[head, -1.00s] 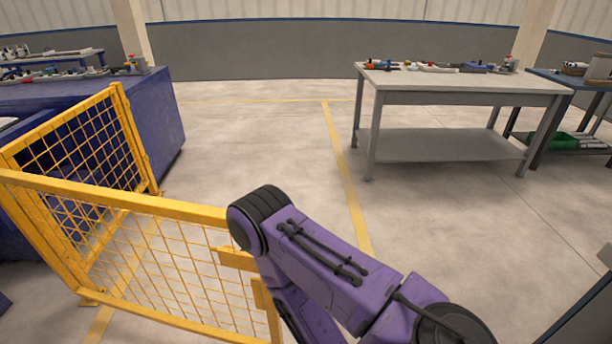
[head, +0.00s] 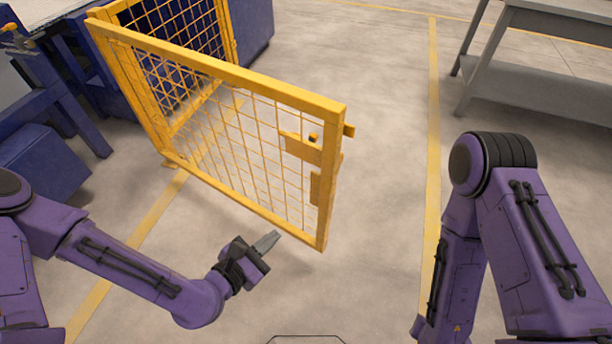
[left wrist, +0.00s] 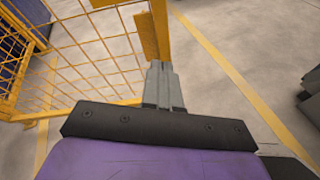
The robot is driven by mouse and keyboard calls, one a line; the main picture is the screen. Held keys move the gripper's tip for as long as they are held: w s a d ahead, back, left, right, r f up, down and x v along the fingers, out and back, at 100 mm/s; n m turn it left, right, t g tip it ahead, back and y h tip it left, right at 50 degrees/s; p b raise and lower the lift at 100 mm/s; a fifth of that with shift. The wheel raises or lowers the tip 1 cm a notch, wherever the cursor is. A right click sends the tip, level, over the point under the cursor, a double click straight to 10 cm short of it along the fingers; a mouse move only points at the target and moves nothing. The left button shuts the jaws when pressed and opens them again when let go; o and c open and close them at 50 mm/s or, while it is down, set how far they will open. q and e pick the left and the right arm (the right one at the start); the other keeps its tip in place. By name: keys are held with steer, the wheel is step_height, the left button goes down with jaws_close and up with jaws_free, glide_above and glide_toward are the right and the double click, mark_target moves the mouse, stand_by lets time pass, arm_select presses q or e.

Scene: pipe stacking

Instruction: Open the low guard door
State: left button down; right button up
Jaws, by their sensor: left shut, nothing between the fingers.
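The low guard door (head: 225,75) is a yellow frame with wire mesh. In the head view it stands swung out at an angle from the yellow fence panel (head: 180,18) behind it. A yellow latch plate (head: 303,148) sits near its free end. My left gripper (head: 268,241) is shut and empty, low in front of the door near the bottom of its end post. In the left wrist view the shut fingers (left wrist: 163,85) point at the door's end post (left wrist: 160,25); I cannot tell whether they touch it. My right arm shows at the right, but its gripper does not.
A blue machine bench (head: 250,30) stands behind the door, with blue framework at the left. A grey table (head: 530,85) stands at the back right. The floor between the door and my right arm is clear, crossed by a yellow line (head: 433,120).

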arm_select(q)
steer(key=w+r+n+t+h, duration=0.2)
steer(key=w+r+n+t, duration=0.15)
steer(key=r, duration=0.35)
glide_toward(316, 153)
steer(key=shift+n, duration=0.25)
steer(key=x, duration=0.4)
steer(key=shift+w+d+r+p, duration=0.1)
steer(key=shift+w+d+p, duration=0.1)
steer(key=shift+p, duration=0.2)
steer(key=shift+w, duration=0.1)
arm_select(e)
steer(key=shift+f, duration=0.1)
